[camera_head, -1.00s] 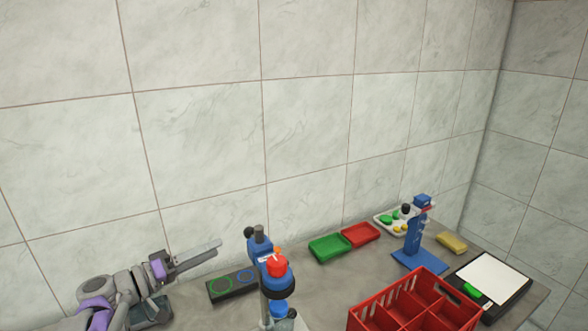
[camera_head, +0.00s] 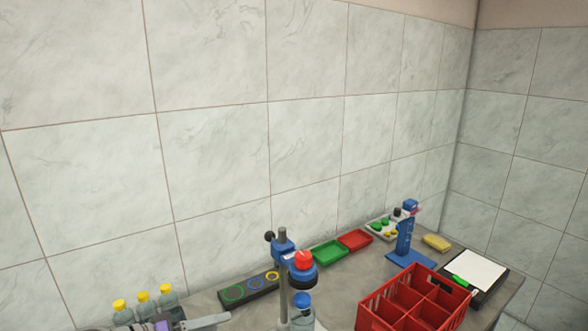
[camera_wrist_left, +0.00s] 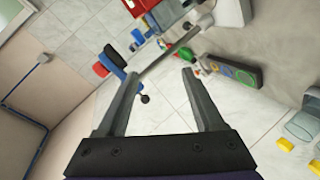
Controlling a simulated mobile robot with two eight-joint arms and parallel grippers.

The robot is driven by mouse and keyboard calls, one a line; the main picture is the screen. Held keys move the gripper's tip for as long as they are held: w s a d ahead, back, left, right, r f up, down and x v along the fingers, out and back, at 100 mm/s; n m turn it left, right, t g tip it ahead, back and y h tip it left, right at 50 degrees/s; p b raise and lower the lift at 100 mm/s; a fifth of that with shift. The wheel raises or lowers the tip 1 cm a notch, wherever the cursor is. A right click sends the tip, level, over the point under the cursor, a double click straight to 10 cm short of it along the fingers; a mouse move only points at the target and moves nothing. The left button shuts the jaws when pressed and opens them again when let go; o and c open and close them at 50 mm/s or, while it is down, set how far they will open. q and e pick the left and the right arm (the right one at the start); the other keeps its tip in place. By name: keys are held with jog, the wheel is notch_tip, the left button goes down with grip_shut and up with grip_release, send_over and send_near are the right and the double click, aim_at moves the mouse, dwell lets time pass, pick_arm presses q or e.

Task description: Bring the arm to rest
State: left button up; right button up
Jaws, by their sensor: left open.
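My left arm is low at the bottom left of the head view, with part of my left gripper (camera_head: 205,322) showing at the bottom edge. The left wrist view shows both fingers of this gripper (camera_wrist_left: 162,77) spread apart, with nothing held between them. The hand is tilted, so the table looks turned in that view. My right gripper is in neither view.
Bottles with yellow caps (camera_head: 143,297) are at left. A black panel with rings (camera_head: 262,290), green tray (camera_head: 331,254), red tray (camera_head: 355,240), blue stand (camera_head: 405,240) and red crate (camera_head: 372,312) fill the table.

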pick_arm(q)
jog(key=s+d+f+g+y+p, duration=0.1)
jog(key=s+d+f+g+y, duration=0.3)
jog(key=s+f, duration=0.55)
jog(key=s+a+f+m+y, duration=0.1)
jog(key=s+a+f+y, duration=0.1)
jog(key=s, duration=0.3)
jog(key=s+a+f+m+y+p, duration=0.1)
jog(key=s+a+f+y, duration=0.1)
jog(key=s+y, duration=0.2)
jog(key=s, duration=0.2)
jog(key=shift+s+a+f, duration=0.2)
jog(key=shift+s+a, duration=0.05)
jog(key=shift+s, duration=0.05)
